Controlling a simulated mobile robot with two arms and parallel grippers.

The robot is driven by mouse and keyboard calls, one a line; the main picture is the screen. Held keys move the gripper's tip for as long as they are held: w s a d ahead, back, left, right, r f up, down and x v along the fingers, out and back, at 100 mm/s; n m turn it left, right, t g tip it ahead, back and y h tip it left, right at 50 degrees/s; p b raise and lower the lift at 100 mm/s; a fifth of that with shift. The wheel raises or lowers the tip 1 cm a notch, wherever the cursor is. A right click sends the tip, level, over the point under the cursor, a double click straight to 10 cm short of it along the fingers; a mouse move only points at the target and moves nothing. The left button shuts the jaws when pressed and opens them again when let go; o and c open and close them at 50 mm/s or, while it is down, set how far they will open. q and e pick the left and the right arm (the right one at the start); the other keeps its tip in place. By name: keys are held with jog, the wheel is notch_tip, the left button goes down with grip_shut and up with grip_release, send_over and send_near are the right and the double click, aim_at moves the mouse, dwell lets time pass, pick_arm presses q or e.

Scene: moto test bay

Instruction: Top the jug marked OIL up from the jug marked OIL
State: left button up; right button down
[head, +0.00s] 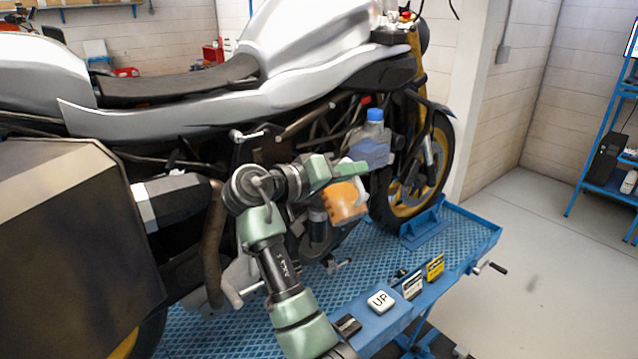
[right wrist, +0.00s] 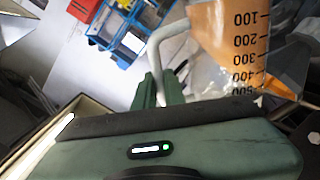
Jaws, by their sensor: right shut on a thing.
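A translucent jug (head: 345,203) with orange contents shows beside my right gripper (head: 352,170) in the head view, in front of the motorcycle's lower side. In the right wrist view the jug (right wrist: 232,38) has a scale from 100 to 500 and a white handle (right wrist: 172,42). My right gripper (right wrist: 162,90) is shut on that handle. I see no OIL marking on the jug. I cannot make out a second oil jug. My left gripper is not in view.
A blue-capped clear bottle (head: 370,145) shows just behind my right gripper. The motorcycle (head: 330,75) stands on a blue lift platform (head: 465,232). An UP button (head: 380,301) and several labels line its near edge. Grey floor (head: 545,260) is open at right, near a blue shelf (head: 600,185).

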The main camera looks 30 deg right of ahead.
jog(key=shift+w+r+n+g, duration=0.25)
jog(key=shift+w+r+n, duration=0.4)
jog(key=shift+r, duration=0.2)
jog(key=shift+w+r+n+g, duration=0.25)
jog(key=shift+w+r+n, duration=0.4)
jog(key=shift+r, duration=0.15)
dwell(6.3)
